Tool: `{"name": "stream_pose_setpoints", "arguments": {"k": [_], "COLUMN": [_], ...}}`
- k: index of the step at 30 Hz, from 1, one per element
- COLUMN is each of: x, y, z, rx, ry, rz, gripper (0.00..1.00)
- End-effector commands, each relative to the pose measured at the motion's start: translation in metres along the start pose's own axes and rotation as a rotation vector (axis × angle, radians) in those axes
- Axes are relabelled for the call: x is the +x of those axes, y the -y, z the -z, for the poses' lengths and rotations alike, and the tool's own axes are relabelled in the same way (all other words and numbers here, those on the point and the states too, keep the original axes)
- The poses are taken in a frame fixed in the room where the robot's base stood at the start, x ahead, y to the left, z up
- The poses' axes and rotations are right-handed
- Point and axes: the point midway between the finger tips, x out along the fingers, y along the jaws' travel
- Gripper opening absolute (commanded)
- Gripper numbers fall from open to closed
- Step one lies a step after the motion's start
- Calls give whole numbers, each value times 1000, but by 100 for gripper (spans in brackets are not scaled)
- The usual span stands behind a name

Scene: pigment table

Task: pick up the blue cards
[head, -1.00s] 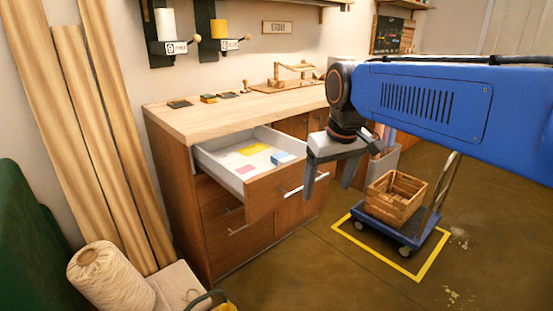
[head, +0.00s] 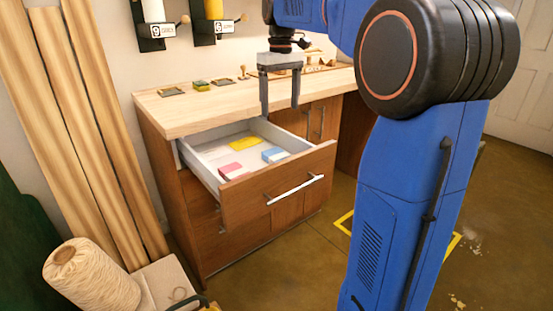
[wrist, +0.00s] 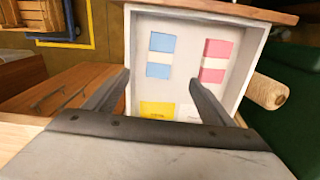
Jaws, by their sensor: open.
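The blue cards (head: 274,155) lie as a small stack in the open drawer (head: 268,193), on its right side near the front. They also show in the wrist view (wrist: 161,50), beyond my fingertips and left of the pink cards (wrist: 216,58). The pink cards lie in the drawer's front left in the head view (head: 233,170). Yellow cards (head: 243,143) lie farther back, beside a white patch in the wrist view (wrist: 188,113). My gripper (head: 280,110) is open and empty, pointing down above the drawer, apart from the cards.
The wooden worktop (head: 205,112) above the drawer holds several small items along its back. The drawer's walls surround the cards. A wooden crate (wrist: 40,15) shows in the wrist view.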

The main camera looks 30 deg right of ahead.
Motion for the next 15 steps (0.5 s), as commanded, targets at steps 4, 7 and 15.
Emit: {"name": "stream_pose_setpoints", "arguments": {"k": [4,7,15], "x": [22,40,88], "y": [0,0,0], "z": [-1,-1,-1], "rx": [0,0,0], "ry": [3,3,3], "rz": [1,1,1], "gripper": [77,77,77]}}
